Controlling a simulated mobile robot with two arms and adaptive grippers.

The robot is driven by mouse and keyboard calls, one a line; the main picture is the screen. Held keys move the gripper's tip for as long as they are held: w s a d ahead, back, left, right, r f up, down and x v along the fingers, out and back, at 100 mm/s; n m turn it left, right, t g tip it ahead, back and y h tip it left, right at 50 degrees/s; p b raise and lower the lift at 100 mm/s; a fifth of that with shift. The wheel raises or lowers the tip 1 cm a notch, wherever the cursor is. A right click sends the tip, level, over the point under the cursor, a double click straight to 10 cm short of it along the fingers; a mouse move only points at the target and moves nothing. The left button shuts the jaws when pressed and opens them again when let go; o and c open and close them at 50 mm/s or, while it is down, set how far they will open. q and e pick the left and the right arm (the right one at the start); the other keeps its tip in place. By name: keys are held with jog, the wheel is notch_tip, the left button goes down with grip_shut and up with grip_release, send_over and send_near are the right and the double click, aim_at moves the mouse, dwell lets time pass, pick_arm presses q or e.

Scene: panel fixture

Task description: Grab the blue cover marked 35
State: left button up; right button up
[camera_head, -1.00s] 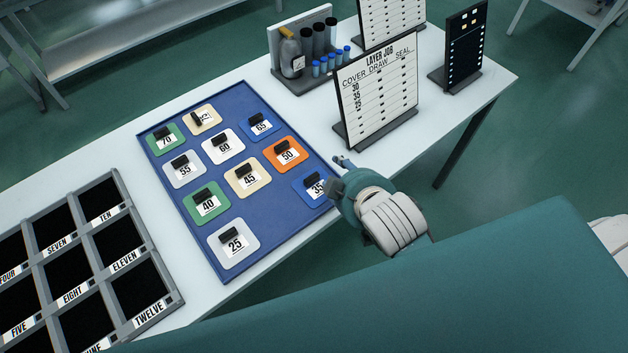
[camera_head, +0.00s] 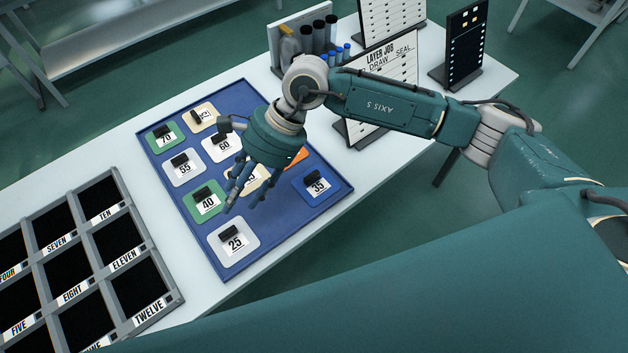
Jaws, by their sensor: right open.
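The blue cover marked 35 (camera_head: 325,194) lies at the right corner of the blue tray (camera_head: 265,249), with a black handle on top. It is fully visible. My right gripper (camera_head: 241,199) is open and empty above the tray, over the beige cover marked 45 and close to the green cover marked 40 (camera_head: 205,201). It is to the left of the 35 cover and apart from it. My left gripper is not in view.
Other covers lie around: white 25 (camera_head: 240,252), white 55 (camera_head: 178,176), green 70 (camera_head: 159,146). My right arm hides the 65 cover and part of the orange one. A sign board (camera_head: 403,68) stands behind my arm; a compartment rack (camera_head: 123,195) sits left.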

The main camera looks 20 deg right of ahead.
jog(key=w+d+f+h, duration=0.2)
jog(key=w+d+h, duration=0.15)
jog(key=d, duration=0.45)
jog(key=n+t+h+p, duration=0.1)
jog(key=h+p, duration=0.1)
jog(key=h, duration=0.2)
send_over(313, 176)
jog(key=shift+y, duration=0.25)
jog(key=f, duration=0.4)
jog(key=shift+s+d+f, duration=0.2)
jog(key=shift+s+f, duration=0.15)
jog(key=shift+s, duration=0.05)
jog(key=f, duration=0.1)
jog(key=f+p, duration=0.1)
jog(key=f, duration=0.1)
jog(key=f+p, duration=0.1)
jog(key=shift+w+a+f, duration=0.25)
jog(key=shift+w+f, duration=0.05)
jog(key=shift+f, duration=0.65)
grip_shut()
